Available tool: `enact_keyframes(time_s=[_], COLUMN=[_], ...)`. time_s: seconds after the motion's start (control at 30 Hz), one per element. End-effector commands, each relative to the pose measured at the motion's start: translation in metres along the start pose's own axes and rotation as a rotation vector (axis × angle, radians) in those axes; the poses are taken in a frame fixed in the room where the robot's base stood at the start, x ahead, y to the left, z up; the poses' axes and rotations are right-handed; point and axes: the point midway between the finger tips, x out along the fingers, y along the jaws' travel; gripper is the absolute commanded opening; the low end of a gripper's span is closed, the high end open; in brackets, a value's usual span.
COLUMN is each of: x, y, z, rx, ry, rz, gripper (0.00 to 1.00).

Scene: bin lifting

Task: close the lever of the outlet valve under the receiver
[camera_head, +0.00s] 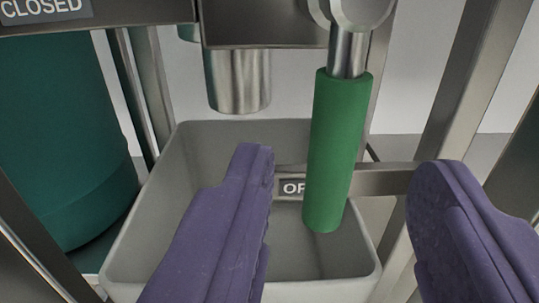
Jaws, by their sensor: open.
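The lever (336,150) of the outlet valve has a green sleeve on a metal shaft and hangs down, tilted slightly, from a round metal hub (352,12) at the top of the view. My gripper (345,180) is open, with one purple finger on each side of the lever. The left finger is closer to the lever than the right one; both appear apart from it. A label behind the lever, partly hidden by it, shows the letters "OP" (292,188). A "CLOSED" label (42,9) is at the top left. A metal outlet pipe (238,80) points down left of the lever.
A grey open bin (190,150) stands below the pipe and lever; its visible inside looks empty. A dark green cylinder (60,130) stands at the left. Metal frame posts (470,80) and a crossbar (385,180) are at the right and behind.

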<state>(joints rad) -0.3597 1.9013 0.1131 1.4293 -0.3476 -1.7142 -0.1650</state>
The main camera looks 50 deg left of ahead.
Motion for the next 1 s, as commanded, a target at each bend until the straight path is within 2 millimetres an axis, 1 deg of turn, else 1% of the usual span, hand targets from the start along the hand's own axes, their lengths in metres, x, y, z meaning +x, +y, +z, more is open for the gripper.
enact_keyframes(time_s=[0.2,0.3,0.4,0.53,0.73,0.93,0.97,1.0], x=[0.039,0.055,0.066,0.071,0.071,0.071,0.071,0.071], y=[0.001,0.001,0.000,0.001,0.001,0.001,0.001,0.001], z=[0.002,0.002,0.001,-0.001,-0.001,-0.001,-0.001,-0.001], rx=[-0.001,-0.001,-0.001,0.000,0.000,0.000,0.000,0.000], ry=[0.005,0.003,0.002,0.001,0.001,0.001,0.001,0.000], rz=[0.001,0.000,0.000,0.000,0.001,0.001,0.001,0.001], gripper=[0.49,0.49,0.49,0.49,0.49,0.03,0.00,0.00])
